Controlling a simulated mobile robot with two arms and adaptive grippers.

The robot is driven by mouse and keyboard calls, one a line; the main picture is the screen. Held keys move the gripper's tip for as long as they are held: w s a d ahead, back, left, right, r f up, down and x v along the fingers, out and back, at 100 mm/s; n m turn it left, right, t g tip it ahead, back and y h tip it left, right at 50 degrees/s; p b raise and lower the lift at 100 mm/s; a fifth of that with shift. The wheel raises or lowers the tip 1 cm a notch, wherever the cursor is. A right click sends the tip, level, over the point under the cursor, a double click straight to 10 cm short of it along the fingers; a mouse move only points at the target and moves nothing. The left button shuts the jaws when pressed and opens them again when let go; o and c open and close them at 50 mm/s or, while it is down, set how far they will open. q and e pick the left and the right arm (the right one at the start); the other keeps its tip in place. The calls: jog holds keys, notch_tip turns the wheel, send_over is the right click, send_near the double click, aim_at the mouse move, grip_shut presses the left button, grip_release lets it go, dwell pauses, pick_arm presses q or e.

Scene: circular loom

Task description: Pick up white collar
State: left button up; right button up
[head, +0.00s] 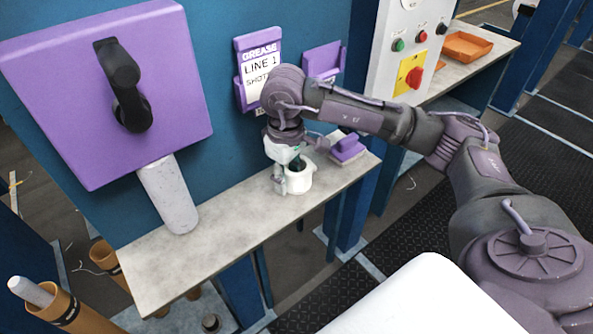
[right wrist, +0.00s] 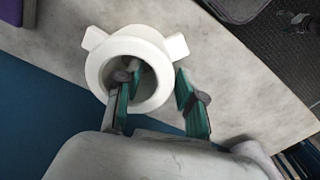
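The white collar (head: 299,184), a short thick ring with side tabs, sits on the grey shelf (head: 215,235) near its right part. In the right wrist view, the collar (right wrist: 95,75) shows its round opening and two of its tabs. My right gripper (head: 291,166) points down at the collar from above. In the right wrist view, the right gripper (right wrist: 160,85) is open, with green-padded fingers. One finger overlaps the ring's opening and the other is outside the wall at right. I cannot tell whether either finger touches the collar. My left gripper is not in view.
A purple block (head: 347,148) stands on the shelf right of the collar. A pale cylinder (head: 168,195) stands at left below a purple panel (head: 110,90). A blue wall (head: 228,130) rises behind. The shelf between cylinder and collar is clear.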

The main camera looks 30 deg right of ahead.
aim_at(286, 170)
grip_shut()
jog(key=shift+r, duration=0.1)
dwell(0.3)
jog(key=shift+r+b, duration=0.35)
jog(key=shift+r, duration=0.15)
notch_tip(286, 170, up, 2)
jog(key=shift+w+r+b, duration=0.1)
jog(key=shift+r+b, duration=0.15)
jog(key=shift+b, duration=0.35)
jog(key=s+r+b, duration=0.1)
jog(key=s+r, duration=0.2)
jog(key=s, duration=0.3)
jog(key=s+a+r, duration=0.1)
jog(key=s+r, duration=0.3)
jog(key=s, duration=0.2)
jog(key=shift+a+r+b, duration=0.2)
jog(key=shift+b, duration=0.2)
jog(key=shift+w, duration=0.1)
